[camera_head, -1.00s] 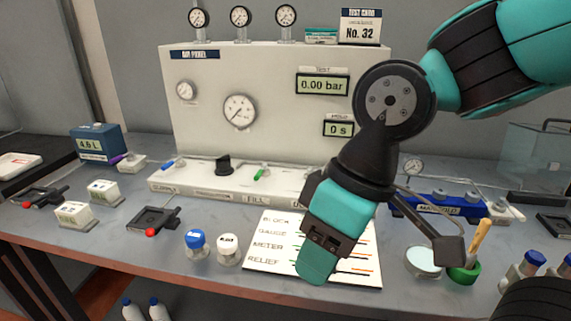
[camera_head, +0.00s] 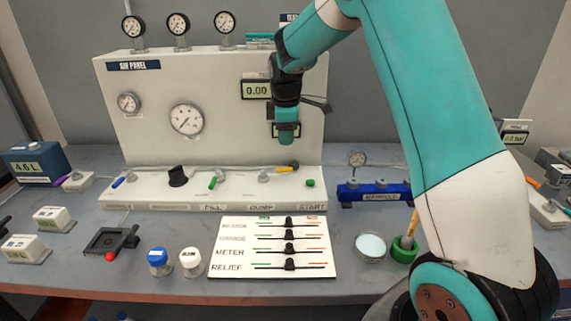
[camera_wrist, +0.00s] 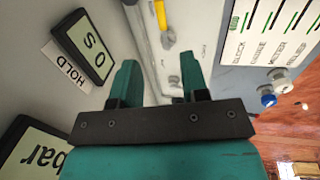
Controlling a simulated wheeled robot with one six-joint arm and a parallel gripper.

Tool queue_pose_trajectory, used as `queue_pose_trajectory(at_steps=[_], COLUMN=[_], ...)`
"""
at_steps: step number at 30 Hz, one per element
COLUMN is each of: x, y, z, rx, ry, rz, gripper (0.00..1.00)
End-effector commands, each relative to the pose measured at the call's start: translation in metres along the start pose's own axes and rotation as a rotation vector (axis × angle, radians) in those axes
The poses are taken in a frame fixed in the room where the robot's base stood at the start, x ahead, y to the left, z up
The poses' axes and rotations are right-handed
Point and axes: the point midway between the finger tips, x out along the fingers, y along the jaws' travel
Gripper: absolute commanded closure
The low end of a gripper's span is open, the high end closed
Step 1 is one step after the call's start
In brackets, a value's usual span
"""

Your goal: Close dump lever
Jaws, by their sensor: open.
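The dump lever (camera_head: 285,169) has a yellow handle above the DUMP label on the panel's white ledge. Its handle lies roughly sideways in the head view, pointing right from its valve. The yellow handle also shows at the top of the wrist view (camera_wrist: 160,14), beyond my fingertips. My gripper (camera_head: 286,138) points down in front of the right part of the air panel (camera_head: 225,75), above the lever and apart from it. In the wrist view my gripper (camera_wrist: 160,78) has its two teal fingers spread, with nothing between them.
The green fill lever (camera_head: 213,182), a black knob (camera_head: 178,177) and a blue lever (camera_head: 118,182) stand left along the ledge. A green button (camera_head: 310,183) is to the right. The blue manifold (camera_head: 375,192) stands further right. A white card (camera_head: 225,262) lies in front.

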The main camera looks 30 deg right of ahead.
Motion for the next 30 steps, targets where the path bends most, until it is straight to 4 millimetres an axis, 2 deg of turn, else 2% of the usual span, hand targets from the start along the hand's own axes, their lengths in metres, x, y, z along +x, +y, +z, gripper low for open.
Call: queue_pose_trajectory(at_steps=[9,15,21,29,30], x=[0.073,0.106,0.121,0.123,0.123], y=[-0.001,-0.001,-0.001,-0.001,-0.001], z=[0.000,0.000,-0.001,-0.001,-0.001], rx=[-0.001,0.000,0.000,0.000,0.000], ry=[0.000,0.000,0.001,0.002,0.002], rz=[-0.005,-0.003,-0.001,0.000,0.000], gripper=[0.59,0.59,0.59,0.59,0.61])
